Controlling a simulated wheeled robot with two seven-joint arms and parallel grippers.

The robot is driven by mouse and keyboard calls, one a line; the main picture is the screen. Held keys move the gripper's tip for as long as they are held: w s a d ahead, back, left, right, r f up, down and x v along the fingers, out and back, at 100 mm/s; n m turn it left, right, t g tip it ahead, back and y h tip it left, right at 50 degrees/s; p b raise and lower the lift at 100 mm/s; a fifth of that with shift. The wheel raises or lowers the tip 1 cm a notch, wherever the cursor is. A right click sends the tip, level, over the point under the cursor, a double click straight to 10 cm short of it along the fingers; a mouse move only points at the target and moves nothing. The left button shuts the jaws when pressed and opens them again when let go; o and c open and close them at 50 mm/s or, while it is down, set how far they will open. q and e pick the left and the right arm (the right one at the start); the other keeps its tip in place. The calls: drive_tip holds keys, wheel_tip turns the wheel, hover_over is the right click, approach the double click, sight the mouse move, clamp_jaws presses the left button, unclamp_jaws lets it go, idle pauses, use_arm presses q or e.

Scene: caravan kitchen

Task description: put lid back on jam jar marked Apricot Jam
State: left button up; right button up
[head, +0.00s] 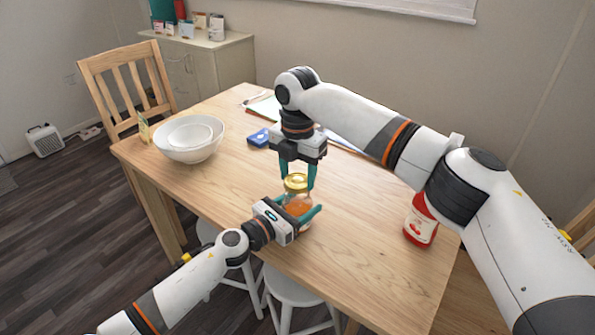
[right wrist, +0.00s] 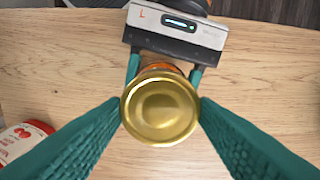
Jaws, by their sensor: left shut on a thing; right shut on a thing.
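The jam jar (head: 298,207) with orange contents stands near the table's front edge. Its label text cannot be read. My left gripper (head: 309,209) is shut on the jar from the side; it also shows beyond the jar in the right wrist view (right wrist: 165,75). The gold lid (head: 296,181) is at the jar's mouth, and from above it covers most of the jar in the right wrist view (right wrist: 159,106). My right gripper (head: 298,181) points down and is shut on the lid, one finger on each side. Whether the lid is seated or slightly above the rim cannot be told.
A red-lidded jar with a red and white label (head: 420,220) stands to the right on the table (head: 365,265). A blue box (head: 258,138) and papers lie behind. The front right table is clear.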

drive_tip(key=shift+f, duration=0.85)
drive_tip(key=shift+f, duration=0.6)
